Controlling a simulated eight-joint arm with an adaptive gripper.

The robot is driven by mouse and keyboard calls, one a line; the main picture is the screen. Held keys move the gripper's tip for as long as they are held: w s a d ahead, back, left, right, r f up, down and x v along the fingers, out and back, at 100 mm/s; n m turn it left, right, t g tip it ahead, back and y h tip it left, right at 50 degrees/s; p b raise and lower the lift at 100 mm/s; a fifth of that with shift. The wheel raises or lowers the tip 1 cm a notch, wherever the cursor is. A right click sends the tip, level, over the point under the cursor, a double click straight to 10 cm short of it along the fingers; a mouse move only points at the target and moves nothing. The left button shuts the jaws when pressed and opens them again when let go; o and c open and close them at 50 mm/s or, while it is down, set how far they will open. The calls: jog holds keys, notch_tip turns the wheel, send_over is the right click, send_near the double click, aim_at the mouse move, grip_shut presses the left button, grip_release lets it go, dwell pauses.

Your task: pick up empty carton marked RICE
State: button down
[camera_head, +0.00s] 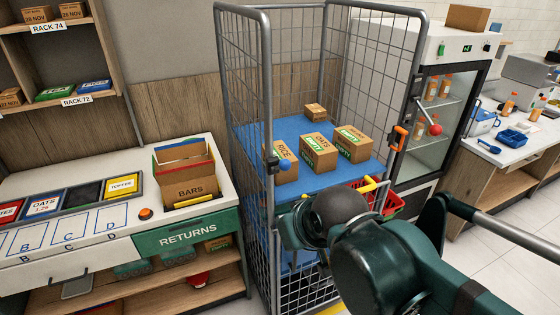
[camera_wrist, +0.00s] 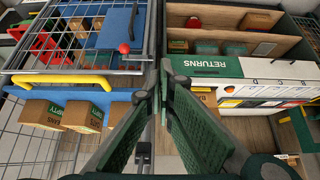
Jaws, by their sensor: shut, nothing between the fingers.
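The RICE carton (camera_head: 285,168) is brown cardboard and stands on the blue shelf (camera_head: 249,140) of a wire cage trolley. A cage post partly covers its left side. Beside it stand an OATS carton (camera_head: 318,151) and another carton (camera_head: 353,145) with green EMPTY labels. Several cartons show at the left in the wrist view, but I cannot tell which is RICE. My gripper (camera_wrist: 163,92) is shut and empty, its green fingers meeting at the tips. It is apart from the cartons. In the head view my arm hides the fingers.
The cage's wire sides and posts (camera_head: 267,100) surround the shelf, with a small carton (camera_head: 315,111) at the back. A red basket (camera_head: 392,203) is low at the front right. The RETURNS counter (camera_head: 190,236) with a BARS box (camera_head: 190,190) stands left; a fridge (camera_head: 440,110) stands right.

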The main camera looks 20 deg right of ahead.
jog(key=c, duration=3.2)
grip_release()
jog(key=o, duration=3.2)
jog(key=shift+r, duration=0.1)
jog(key=w+d+r+n+g+p, duration=0.3)
jog(key=w+d+r+n+p, duration=0.2)
jog(key=w+r+p, duration=0.45)
jog(key=w+d+r+n+g+p, duration=0.3)
jog(key=w+d+r+n+p, duration=0.3)
jog(key=r, duration=0.7)
jog(key=n+g+b, duration=0.1)
jog(key=n+b, duration=0.5)
jog(key=b, duration=0.1)
send_near(282, 150)
jog(key=f, duration=0.2)
jog(key=s+f, duration=0.1)
jog(key=f, duration=0.2)
jog(key=shift+s+d+f, duration=0.1)
jog(key=shift+f, duration=0.15)
jog(key=shift+w+f+n+p, duration=0.15)
jog(key=shift+w+n+p, duration=0.35)
jog(key=shift+w+p, duration=0.1)
